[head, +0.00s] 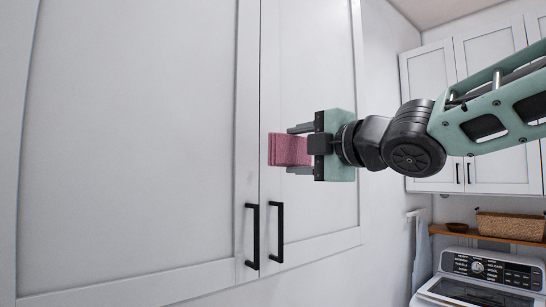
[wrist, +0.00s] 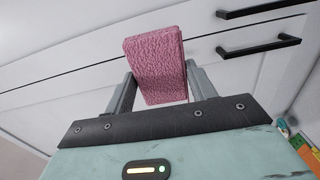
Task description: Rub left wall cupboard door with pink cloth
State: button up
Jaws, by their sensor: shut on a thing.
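The pink cloth (head: 288,150) is a folded, fuzzy block. My gripper (head: 297,150) is shut on it, with one finger on either side. The cloth juts out past the fingertips toward a white two-door wall cupboard on the left. In the head view it overlaps the right-hand door (head: 315,65), just right of the seam with the left-hand door (head: 140,130). It is above the two black handles. In the wrist view the cloth (wrist: 154,65) stands before the white doors (wrist: 75,70). I cannot tell whether it touches a door. Both doors look shut.
Two black bar handles, left (head: 252,236) and right (head: 276,232), stick out below the cloth. More white cupboards (head: 480,70) hang at the back right. Below them are a wooden shelf with a wicker basket (head: 510,226) and bowl (head: 457,227), and a white washer or dryer (head: 480,280).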

jog(key=shift+s+a+f+n+b, duration=0.1)
jog(key=shift+a+f+n+b, duration=0.15)
jog(key=shift+f+b, duration=0.3)
jog(key=n+b, duration=0.8)
jog(key=b, duration=0.4)
send_near(245, 180)
jog(key=shift+n, duration=0.25)
jog(key=shift+x, duration=2.25)
jog(key=shift+x, duration=1)
jog(key=shift+p, duration=0.3)
